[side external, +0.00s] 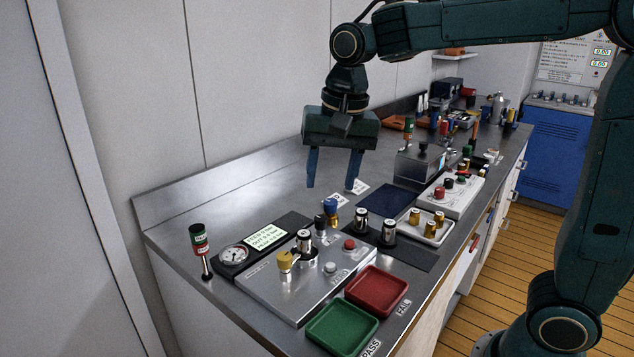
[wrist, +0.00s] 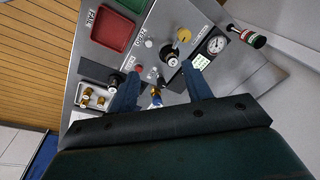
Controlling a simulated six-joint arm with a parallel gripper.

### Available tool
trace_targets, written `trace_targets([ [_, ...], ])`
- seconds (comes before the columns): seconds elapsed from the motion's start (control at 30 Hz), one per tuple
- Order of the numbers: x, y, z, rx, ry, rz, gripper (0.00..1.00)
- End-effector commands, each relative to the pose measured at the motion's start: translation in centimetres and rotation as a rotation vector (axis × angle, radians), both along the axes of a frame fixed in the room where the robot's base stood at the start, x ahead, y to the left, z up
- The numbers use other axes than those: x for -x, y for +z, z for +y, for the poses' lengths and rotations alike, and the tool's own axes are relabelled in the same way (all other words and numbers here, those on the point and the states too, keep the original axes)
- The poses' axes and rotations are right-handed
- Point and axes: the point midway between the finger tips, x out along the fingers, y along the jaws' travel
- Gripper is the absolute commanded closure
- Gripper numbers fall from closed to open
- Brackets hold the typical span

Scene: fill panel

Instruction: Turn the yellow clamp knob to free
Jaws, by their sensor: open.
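The yellow clamp knob (side external: 285,261) sits on the left part of the metal fill panel (side external: 300,297), beside a black and silver cylinder fitting (side external: 304,240). In the wrist view the yellow knob (wrist: 184,35) is beyond the fingertips, near the top. My gripper (side external: 333,187) is open and empty, high above the bench behind the panel. In the wrist view my gripper (wrist: 162,82) has its two blue fingers spread apart, with a blue-topped fitting (wrist: 156,98) showing between them. Nothing touches the yellow knob. I cannot read the knob's setting.
A blue-topped fitting (side external: 331,212) stands behind the panel. Green (side external: 342,327) and red (side external: 377,290) trays lie in front.

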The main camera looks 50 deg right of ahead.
Motion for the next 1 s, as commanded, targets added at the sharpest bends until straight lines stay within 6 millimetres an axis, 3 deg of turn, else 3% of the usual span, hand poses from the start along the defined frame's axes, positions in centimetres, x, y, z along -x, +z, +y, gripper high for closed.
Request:
trace_targets([
  [0.2,-4.4,-1.9,1.7,-0.013,-0.166,0.079,0.51],
  [0.43,-7.5,-3.9,3.1,-0.012,-0.307,0.138,0.51],
  [0.6,-8.4,-4.5,3.6,-0.010,-0.356,0.155,0.51],
  [1.0,-8.5,-5.2,3.6,-0.009,-0.362,0.157,0.51],
])
